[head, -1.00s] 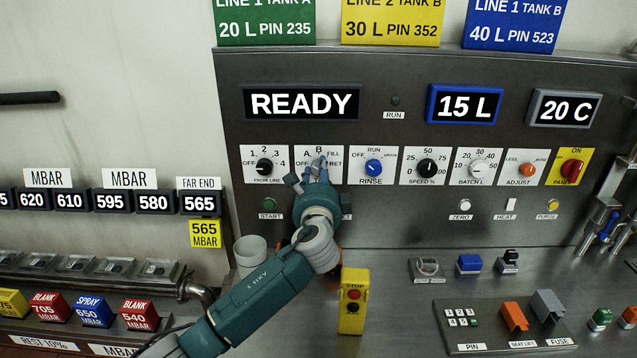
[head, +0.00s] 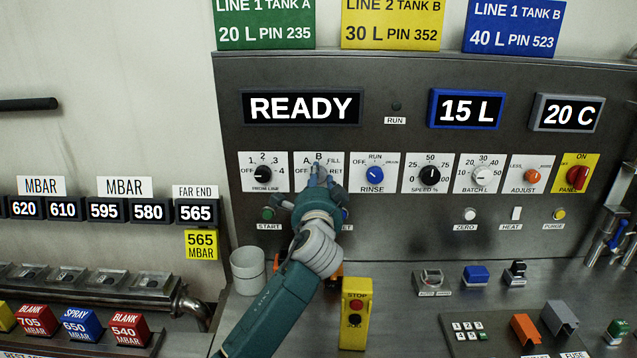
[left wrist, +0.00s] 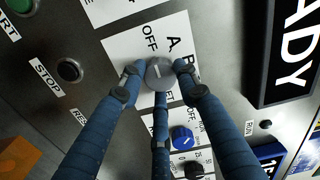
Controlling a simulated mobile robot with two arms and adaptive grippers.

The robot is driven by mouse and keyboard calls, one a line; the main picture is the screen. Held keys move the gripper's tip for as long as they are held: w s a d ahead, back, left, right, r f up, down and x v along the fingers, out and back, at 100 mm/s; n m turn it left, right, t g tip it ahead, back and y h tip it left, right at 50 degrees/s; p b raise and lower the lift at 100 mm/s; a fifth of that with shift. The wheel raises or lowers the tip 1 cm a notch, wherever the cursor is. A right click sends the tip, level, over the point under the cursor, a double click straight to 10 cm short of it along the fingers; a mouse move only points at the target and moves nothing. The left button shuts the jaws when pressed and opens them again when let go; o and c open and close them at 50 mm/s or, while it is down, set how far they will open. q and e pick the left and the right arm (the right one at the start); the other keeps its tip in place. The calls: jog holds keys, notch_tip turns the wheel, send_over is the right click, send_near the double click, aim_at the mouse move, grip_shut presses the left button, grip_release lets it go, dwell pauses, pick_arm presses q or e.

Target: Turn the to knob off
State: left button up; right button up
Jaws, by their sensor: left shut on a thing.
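The task's knob is a round grey knob (left wrist: 159,73) on a white plate marked OFF, A, B, FILL and RET. In the left wrist view it sits between the blue fingers of my left gripper (left wrist: 158,78), which is shut on it. The gripper hides much of the plate's lettering. In the head view my left gripper (head: 318,182) covers the knob on the second plate (head: 304,160) from the left. The knob's exact pointer direction is hard to tell. My right gripper is not in view.
The black line knob (head: 263,173) is just left and the blue rinse knob (head: 374,175) just right. The green start button (head: 268,213) sits below. A yellow stop box (head: 355,313) and a pale cup (head: 248,268) stand near my arm.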

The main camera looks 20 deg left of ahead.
pick_arm(q)
jog(key=shift+f, duration=0.15)
jog(key=o, duration=1.1)
jog(key=shift+o, duration=0.2)
jog(key=shift+d, duration=0.1)
jog(key=shift+s, duration=0.1)
jog(key=v, duration=1.2)
